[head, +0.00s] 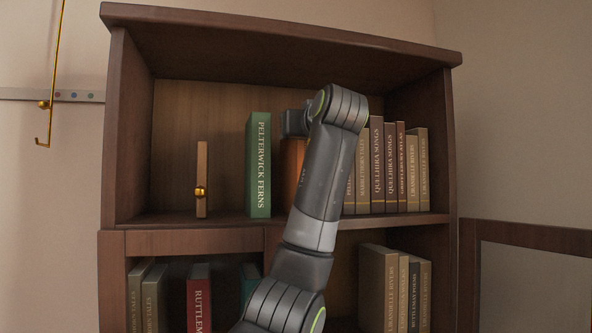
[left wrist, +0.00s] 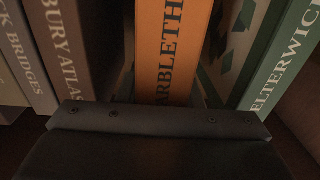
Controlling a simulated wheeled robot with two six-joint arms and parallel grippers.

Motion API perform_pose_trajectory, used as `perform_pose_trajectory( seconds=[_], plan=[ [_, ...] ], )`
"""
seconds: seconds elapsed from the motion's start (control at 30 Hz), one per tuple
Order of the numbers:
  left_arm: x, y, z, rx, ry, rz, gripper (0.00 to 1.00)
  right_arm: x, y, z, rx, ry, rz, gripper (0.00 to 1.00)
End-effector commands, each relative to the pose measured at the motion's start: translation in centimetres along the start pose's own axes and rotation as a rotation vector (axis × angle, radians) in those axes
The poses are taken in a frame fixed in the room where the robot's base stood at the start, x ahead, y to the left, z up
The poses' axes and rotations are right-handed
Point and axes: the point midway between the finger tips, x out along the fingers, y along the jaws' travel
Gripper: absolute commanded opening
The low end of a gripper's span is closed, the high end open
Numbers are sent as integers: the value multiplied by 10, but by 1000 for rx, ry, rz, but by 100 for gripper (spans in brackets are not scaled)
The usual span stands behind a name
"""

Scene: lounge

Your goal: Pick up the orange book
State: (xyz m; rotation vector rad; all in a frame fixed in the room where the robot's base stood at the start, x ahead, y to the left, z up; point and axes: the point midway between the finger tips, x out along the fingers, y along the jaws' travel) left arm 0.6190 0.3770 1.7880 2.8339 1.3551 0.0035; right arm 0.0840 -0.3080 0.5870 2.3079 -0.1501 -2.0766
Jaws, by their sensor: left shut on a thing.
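The orange book (head: 291,170) stands upright on the upper shelf, just right of the green "Pelterwick Ferns" book (head: 259,165). My left arm hides much of it in the head view. In the left wrist view the orange book's spine (left wrist: 170,45) fills the middle, directly ahead of my left gripper (left wrist: 168,95). That gripper is shut on the orange book, with dark gaps along both sides of the spine. Its fingertips are hidden in the head view. My right gripper is not in view.
Brown and tan books (head: 376,165) stand to the right on the same shelf. A wooden piece with a gold ball (head: 201,180) stands at the left. More books fill the lower shelf (head: 180,228). The space above the upper row is open.

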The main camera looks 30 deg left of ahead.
Motion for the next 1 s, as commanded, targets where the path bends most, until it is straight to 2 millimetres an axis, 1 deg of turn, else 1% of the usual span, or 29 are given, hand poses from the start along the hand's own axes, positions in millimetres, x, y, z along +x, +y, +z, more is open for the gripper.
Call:
perform_pose_trajectory(
  seconds=[0.03, 0.07, 0.2, 0.47, 0.63, 0.73, 0.77, 1.0],
  plan=[
    [0, 0, 1, 2, -2, -1, 3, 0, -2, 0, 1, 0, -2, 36],
    [0, 0, 1, 2, -2, -1, 0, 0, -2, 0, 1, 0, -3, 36],
    [1, 0, 1, 2, -2, -1, 0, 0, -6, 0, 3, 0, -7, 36],
    [0, 0, 0, 1, -1, -1, 0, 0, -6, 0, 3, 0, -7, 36],
    [-2, 0, -2, 0, 0, -1, 0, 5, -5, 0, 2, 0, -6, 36],
    [-4, 0, -5, 0, 1, -1, 0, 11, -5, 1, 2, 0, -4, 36],
    [-5, -1, -7, -1, 2, 0, 0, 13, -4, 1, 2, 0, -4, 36],
    [-5, -1, -38, -1, 0, -1, 0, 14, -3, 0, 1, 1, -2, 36]
  ],
)
